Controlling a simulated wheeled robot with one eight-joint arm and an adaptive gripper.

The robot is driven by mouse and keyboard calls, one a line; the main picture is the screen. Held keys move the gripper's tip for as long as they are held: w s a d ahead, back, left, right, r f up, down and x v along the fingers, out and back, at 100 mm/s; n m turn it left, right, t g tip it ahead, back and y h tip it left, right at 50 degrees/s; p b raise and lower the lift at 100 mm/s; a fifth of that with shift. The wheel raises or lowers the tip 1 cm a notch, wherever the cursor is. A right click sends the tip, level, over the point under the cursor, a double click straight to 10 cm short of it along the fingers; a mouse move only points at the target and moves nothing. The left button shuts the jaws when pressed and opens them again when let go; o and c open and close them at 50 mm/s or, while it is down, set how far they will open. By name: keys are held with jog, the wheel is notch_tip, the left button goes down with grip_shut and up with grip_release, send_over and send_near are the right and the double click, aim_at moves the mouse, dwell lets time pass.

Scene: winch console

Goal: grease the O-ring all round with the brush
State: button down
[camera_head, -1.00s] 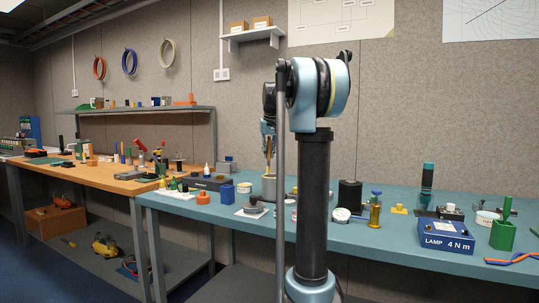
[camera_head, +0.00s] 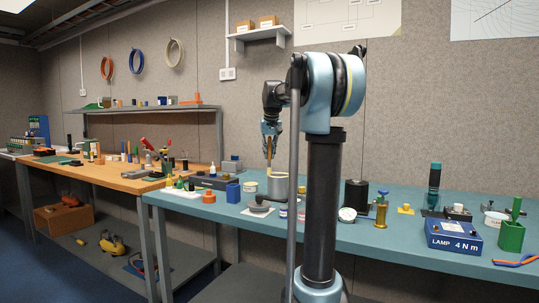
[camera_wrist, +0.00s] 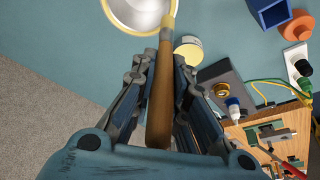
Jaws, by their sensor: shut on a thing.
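My gripper (camera_head: 270,128) is shut on the brush, which points down above the blue-green bench. In the wrist view the brush's wooden handle (camera_wrist: 158,95) lies between the fingers, with its yellowish far end (camera_wrist: 168,22) over the right rim of a round light metal pot (camera_wrist: 122,22). In the head view the pot (camera_head: 278,187) stands just below and right of the brush (camera_head: 269,155). I cannot tell whether they touch. A small tin with pale yellow contents (camera_wrist: 189,47) stands beside the pot. I cannot make out the O-ring for sure; the pot's inside is hidden in the head view.
A blue square cup (camera_head: 233,193) and an orange piece (camera_head: 209,198) stand left of the pot. A dark disc on a pale plate (camera_head: 259,208) lies in front.

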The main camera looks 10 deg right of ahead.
aim_at(269, 140)
jog(key=shift+s, duration=0.25)
jog(key=shift+s, duration=1.05)
jog(key=shift+r, duration=0.1)
jog(key=shift+r, duration=2.5)
